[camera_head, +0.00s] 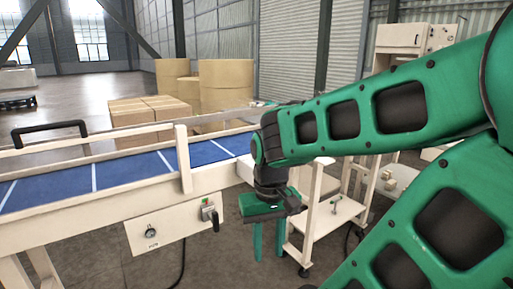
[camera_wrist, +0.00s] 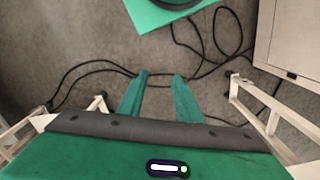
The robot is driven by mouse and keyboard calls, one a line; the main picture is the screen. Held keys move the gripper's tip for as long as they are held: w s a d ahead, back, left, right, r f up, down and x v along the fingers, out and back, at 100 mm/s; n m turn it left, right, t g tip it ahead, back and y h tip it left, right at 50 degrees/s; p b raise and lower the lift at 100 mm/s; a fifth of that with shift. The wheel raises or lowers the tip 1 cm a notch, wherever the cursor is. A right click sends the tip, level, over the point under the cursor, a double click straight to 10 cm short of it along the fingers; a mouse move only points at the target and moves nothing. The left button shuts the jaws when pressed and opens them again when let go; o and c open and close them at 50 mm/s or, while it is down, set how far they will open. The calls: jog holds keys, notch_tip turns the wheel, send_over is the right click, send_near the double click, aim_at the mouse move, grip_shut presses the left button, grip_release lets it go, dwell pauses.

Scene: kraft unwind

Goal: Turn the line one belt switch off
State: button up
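A cream control panel (camera_head: 172,240) hangs on the near side of the blue belt conveyor (camera_head: 125,174), left of my gripper. It carries a small round knob (camera_head: 151,231) with a label below, too small to read. I cannot tell which of these is the line one belt switch. My gripper (camera_head: 268,257) points down, to the right of the panel and apart from it. Its green fingers stand apart and empty, also in the wrist view (camera_wrist: 159,76), where no switch shows.
A cream wheeled cart (camera_head: 325,215) stands right behind my gripper. Cardboard boxes (camera_head: 145,112) and large kraft rolls (camera_head: 226,85) stand beyond the conveyor. Black cables (camera_wrist: 205,45) lie on the floor below my gripper. The floor in front of the panel is mostly clear.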

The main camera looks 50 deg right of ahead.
jog(key=o, duration=0.3)
jog(key=shift+o, duration=1)
jog(key=shift+w+d+r+t, duration=0.2)
jog(key=shift+d+r, duration=0.2)
jog(key=shift+r, duration=0.25)
jog(key=shift+w+d+r+t, duration=0.15)
jog(key=shift+d+r, duration=0.2)
jog(key=shift+r, duration=0.25)
jog(key=w+d+r+t+h, duration=0.3)
jog(key=w+d+r, duration=1.6)
jog(key=w+d, duration=0.25)
jog(key=x, duration=1)
jog(key=shift+w+a+f, duration=0.2)
jog(key=shift+a, duration=0.15)
jog(key=c, duration=1)
